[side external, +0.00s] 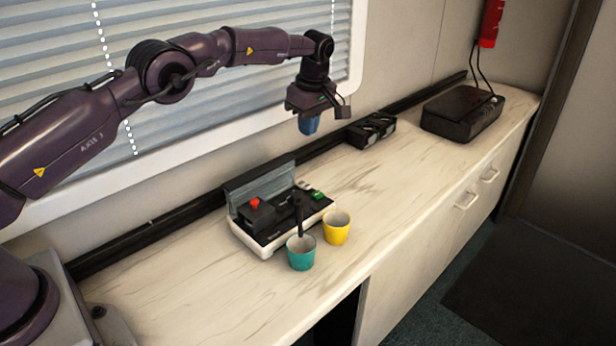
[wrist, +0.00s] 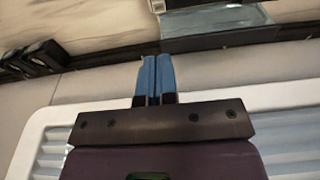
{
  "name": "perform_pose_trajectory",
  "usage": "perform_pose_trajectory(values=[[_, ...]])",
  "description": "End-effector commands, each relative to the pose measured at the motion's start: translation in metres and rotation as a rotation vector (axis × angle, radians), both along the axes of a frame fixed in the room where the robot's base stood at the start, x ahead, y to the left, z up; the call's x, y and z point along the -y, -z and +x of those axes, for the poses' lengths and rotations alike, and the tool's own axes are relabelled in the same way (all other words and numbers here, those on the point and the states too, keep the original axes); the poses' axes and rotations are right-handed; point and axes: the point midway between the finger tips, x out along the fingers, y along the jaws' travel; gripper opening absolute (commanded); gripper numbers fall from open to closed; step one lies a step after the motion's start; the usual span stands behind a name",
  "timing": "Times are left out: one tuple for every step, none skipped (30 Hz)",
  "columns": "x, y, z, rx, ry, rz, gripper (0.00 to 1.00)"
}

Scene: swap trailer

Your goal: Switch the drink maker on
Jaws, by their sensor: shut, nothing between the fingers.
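The machine that looks like the drink maker (side external: 247,240) sits on the counter below and left of my gripper in the side external view. It has a white base, a black top, a raised grey clear lid at the back, a red button (side external: 254,202) and a green part (side external: 318,195). A teal cup (side external: 301,258) and a yellow cup (side external: 337,232) stand in front of it; a dark stick rises by the teal cup. My gripper (side external: 309,125) is shut and empty, high above the counter. Its blue fingertips (wrist: 156,75) are together in the wrist view, where the lid (wrist: 218,28) shows partly.
A small black twin unit (side external: 371,130) and a larger black box (side external: 463,112) with cables stand farther right by the wall. A window with blinds (side external: 60,45) is behind my arm. The counter's middle right (side external: 400,190) is clear.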

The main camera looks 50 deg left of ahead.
Motion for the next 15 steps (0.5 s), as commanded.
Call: perform_pose_trajectory(values=[[0.0,0.0,0.0,0.0,0.001,0.0,0.0],[0.0,0.001,0.0,0.0,0.001,0.0,0.0],[0.0,0.002,0.0,0.0,0.001,0.0,0.0],[-0.001,0.004,0.0,-0.001,0.001,0.0,0.0],[-0.001,0.007,0.0,-0.002,0.001,0.0,0.0],[-0.001,0.011,0.0,-0.003,0.001,0.0,0.0],[-0.002,0.015,0.0,-0.003,0.002,0.0,0.0],[-0.003,0.02,0.0,-0.003,0.002,0.0,0.0],[-0.004,0.027,-0.001,-0.005,0.001,0.0,0.0],[-0.004,0.033,-0.001,-0.005,0.001,0.0,0.0],[-0.005,0.039,-0.001,-0.004,0.001,0.0,0.0],[-0.007,0.048,-0.001,-0.005,0.001,0.0,0.0],[-0.008,0.055,-0.001,-0.005,0.001,-0.001,0.0],[-0.009,0.061,-0.001,-0.004,0.0,0.0,0.0],[-0.01,0.07,-0.001,-0.004,0.0,-0.001,0.0]])
